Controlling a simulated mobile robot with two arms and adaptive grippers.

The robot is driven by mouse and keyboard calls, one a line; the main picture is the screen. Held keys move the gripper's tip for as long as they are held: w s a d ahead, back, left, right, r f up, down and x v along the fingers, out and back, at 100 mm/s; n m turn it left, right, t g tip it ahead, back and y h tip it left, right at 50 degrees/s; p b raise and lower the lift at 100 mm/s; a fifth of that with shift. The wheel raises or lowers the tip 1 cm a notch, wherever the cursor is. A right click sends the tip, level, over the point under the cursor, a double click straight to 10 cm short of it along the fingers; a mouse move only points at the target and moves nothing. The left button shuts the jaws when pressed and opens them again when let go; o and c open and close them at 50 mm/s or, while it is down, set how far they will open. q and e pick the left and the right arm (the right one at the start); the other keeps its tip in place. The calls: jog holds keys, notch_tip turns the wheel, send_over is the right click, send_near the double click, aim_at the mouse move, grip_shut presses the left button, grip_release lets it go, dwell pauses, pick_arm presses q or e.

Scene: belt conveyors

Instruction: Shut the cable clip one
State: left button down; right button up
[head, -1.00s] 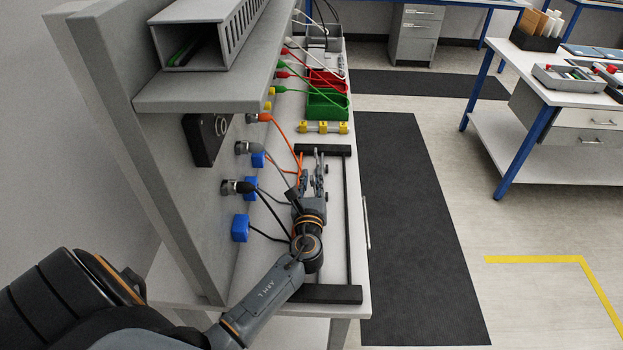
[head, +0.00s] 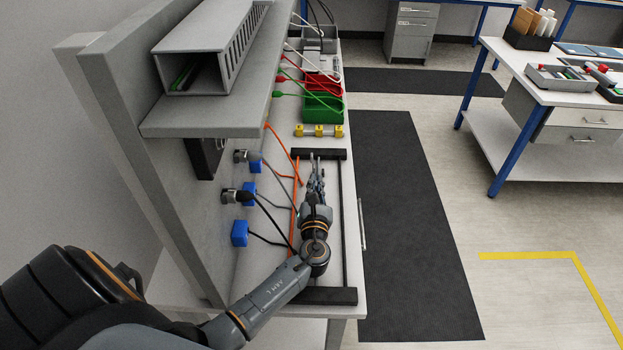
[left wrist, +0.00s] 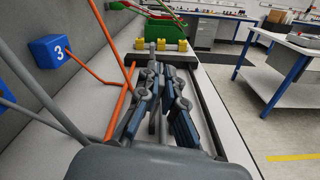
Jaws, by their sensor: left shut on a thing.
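Blue numbered blocks sit on the back panel: a near one (head: 240,232), a middle one (head: 249,187) and a far one (head: 256,165). Only a "3" is readable, on a blue block in the left wrist view (left wrist: 51,51). Three yellow blocks (head: 319,131) stand on a rail at the back of the bench. I cannot tell which part is cable clip one. My left gripper (head: 317,165) is low over the bench, before the yellow blocks. Its fingers (left wrist: 159,75) are closed together on a slim grey thing, mostly hidden between them. My right gripper is out of view.
An orange cable (head: 294,215) runs along the bench left of my left gripper. A black-ended frame (head: 325,296) surrounds the work area. A green bin (head: 322,108) stands behind. The shelf (head: 205,120) overhangs the panel.

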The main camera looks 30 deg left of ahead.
pick_arm(q)
jog(key=shift+w+d+f+m+p, duration=0.15)
jog(key=shift+d+m+p, duration=0.15)
jog(key=shift+m, duration=0.3)
jog(key=shift+w+d+r+m+p, duration=0.1)
jog(key=shift+w+d+m+p, duration=0.1)
jog(key=shift+m+p, duration=0.3)
jog(key=shift+f, duration=0.1)
jog(key=shift+f+m, duration=0.1)
jog(key=shift+m, duration=0.2)
jog(key=c, duration=1.5)
grip_release()
jog(key=shift+d, duration=0.1)
jog(key=v, duration=1.2)
